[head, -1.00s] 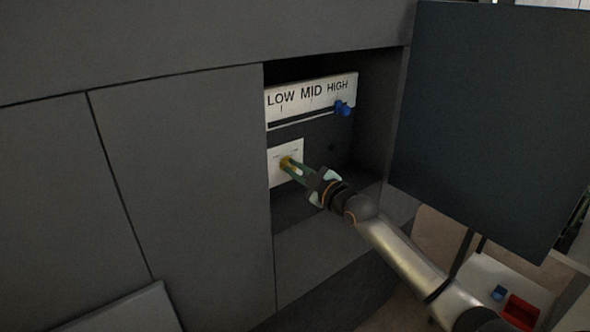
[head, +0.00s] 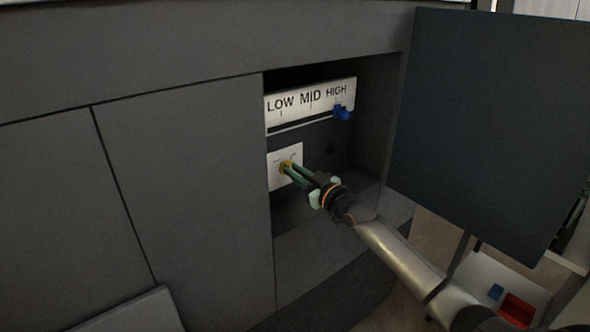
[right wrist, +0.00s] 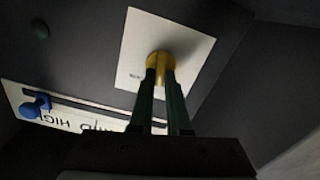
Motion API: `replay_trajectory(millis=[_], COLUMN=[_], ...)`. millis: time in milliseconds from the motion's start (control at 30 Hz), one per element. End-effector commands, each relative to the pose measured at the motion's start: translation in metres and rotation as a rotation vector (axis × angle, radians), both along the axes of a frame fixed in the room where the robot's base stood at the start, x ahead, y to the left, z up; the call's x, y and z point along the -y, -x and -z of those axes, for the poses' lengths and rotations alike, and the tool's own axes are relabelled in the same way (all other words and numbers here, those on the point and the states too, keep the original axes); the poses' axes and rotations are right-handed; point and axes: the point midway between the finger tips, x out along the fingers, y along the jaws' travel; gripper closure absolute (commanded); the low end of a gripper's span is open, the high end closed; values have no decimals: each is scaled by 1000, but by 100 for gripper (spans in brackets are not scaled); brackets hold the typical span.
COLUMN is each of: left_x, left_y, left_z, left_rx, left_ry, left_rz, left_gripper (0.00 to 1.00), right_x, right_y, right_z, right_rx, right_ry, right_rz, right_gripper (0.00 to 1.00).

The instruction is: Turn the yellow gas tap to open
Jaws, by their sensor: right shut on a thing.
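The yellow gas tap (head: 286,166) sits on a white square plate (head: 273,181) inside the open recess. In the right wrist view the yellow tap (right wrist: 160,61) stands out from the white plate (right wrist: 190,40). My right gripper (head: 291,169) reaches in from the lower right, its green fingers shut on the tap. The fingertips (right wrist: 160,76) hide part of the tap in the right wrist view. Small marks on the plate are too small to read. My left gripper is out of view.
Above the tap, a white panel (head: 310,96) reads LOW, MID, HIGH, with a blue slider (head: 342,112) at HIGH. An open dark door (head: 485,120) stands right of the recess. A red bin (head: 516,309) and a small blue object (head: 496,291) lie at lower right.

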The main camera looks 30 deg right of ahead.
Motion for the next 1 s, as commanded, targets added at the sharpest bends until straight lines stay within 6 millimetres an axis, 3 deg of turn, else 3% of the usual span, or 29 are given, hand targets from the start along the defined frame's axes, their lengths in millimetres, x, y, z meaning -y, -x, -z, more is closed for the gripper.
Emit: replay_trajectory(millis=[1000], left_x=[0], left_y=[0], left_z=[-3], left_rx=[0], left_ry=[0], left_rz=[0], left_gripper=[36], right_x=[5], right_y=[0], right_z=[2], right_rx=[-69], right_ry=[-890], right_rz=[0], right_gripper=[100])
